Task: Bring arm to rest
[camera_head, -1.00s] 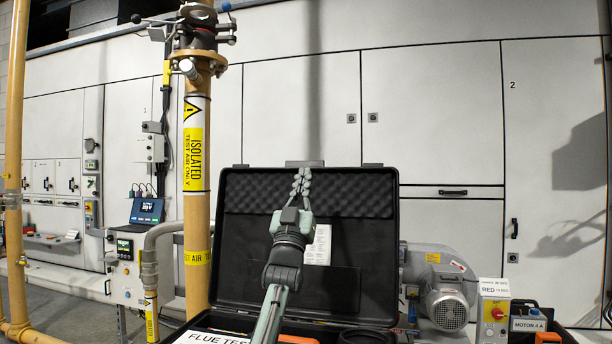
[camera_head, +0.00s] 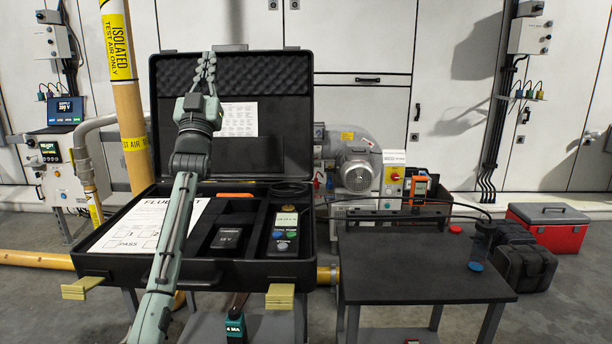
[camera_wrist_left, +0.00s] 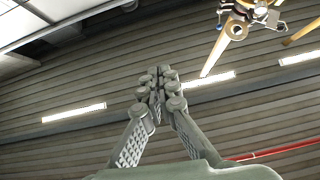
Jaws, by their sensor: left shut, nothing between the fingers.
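My left arm rises from the bottom of the head view across the open black case. Its left gripper (camera_head: 206,68) points up in front of the case's foam-lined lid (camera_head: 285,80), with its fingers together and nothing between them. In the left wrist view the same gripper (camera_wrist_left: 158,85) points up at the ceiling, its fingertips meeting and empty. My right gripper is in neither view.
The case (camera_head: 200,268) holds a dark box (camera_head: 235,238), a meter (camera_head: 285,225) and a paper sheet. A black table (camera_head: 420,268) stands at right, with a blower motor (camera_head: 357,168) behind. A red cooler (camera_head: 548,230) and black bags (camera_head: 525,265) sit on the floor. A yellow pipe (camera_head: 122,90) stands left.

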